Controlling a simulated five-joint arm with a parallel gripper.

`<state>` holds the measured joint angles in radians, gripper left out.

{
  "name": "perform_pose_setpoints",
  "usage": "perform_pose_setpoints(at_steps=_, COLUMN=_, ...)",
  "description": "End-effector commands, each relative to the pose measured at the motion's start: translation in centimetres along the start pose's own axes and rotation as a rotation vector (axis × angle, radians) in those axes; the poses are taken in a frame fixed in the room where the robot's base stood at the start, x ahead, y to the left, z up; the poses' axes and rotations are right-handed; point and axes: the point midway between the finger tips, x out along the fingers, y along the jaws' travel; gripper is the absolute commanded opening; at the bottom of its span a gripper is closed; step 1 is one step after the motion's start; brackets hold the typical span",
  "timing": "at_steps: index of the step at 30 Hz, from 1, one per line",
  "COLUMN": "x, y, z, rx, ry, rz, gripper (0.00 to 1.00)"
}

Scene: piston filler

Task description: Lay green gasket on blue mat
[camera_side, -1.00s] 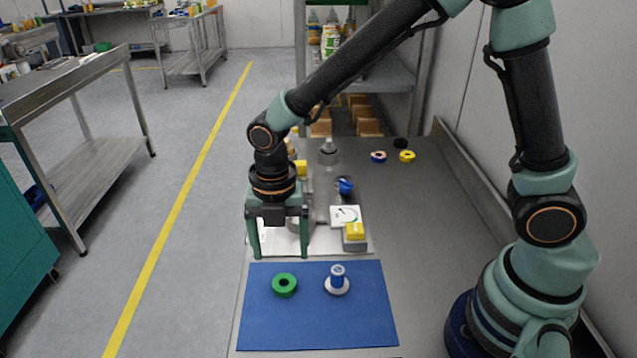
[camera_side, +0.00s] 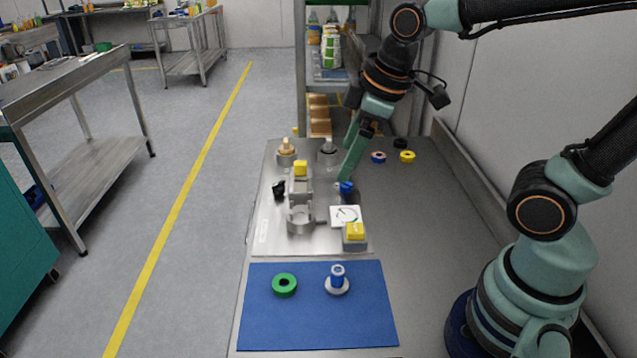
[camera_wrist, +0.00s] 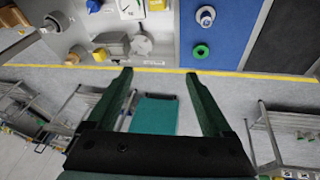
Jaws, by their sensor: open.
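The green gasket (camera_side: 284,285), a flat ring with a dark hole, lies on the left part of the blue mat (camera_side: 318,329). It also shows in the wrist view (camera_wrist: 201,51), near the edge of the blue mat (camera_wrist: 232,14). My gripper (camera_side: 345,178) is behind the mat, over the right side of the machine plate, well away from the gasket. In the wrist view my gripper (camera_wrist: 158,74) has its two fingers wide apart with nothing between them.
The metal filler body (camera_side: 300,208), a blue knob (camera_side: 346,187) and a yellow-topped block (camera_side: 354,236) stand behind the mat. Blue and yellow rings (camera_side: 407,156) lie at the back right. The bench's right side is clear.

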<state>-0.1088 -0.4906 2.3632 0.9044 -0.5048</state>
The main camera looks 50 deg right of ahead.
Motion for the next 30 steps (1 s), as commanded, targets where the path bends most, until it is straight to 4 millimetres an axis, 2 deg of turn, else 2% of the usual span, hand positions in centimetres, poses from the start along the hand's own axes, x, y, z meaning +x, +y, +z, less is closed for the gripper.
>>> perform_pose_setpoints(at_steps=3, x=-1.4, y=1.0, z=1.7, rx=0.292, ry=0.055, rz=0.047, gripper=0.85)
perform_pose_setpoints(at_steps=6, x=-2.0, y=1.4, z=2.7, rx=0.465, ry=0.088, rz=0.066, gripper=0.85)
perform_pose_setpoints(at_steps=9, x=-2.3, y=1.6, z=3.2, rx=0.565, ry=0.107, rz=0.075, gripper=0.85)
perform_pose_setpoints(at_steps=13, x=-2.4, y=1.7, z=3.5, rx=0.608, ry=0.114, rz=0.077, gripper=0.85)
perform_pose_setpoints(at_steps=30, x=-2.4, y=1.7, z=3.4, rx=0.604, ry=0.113, rz=0.077, gripper=0.85)
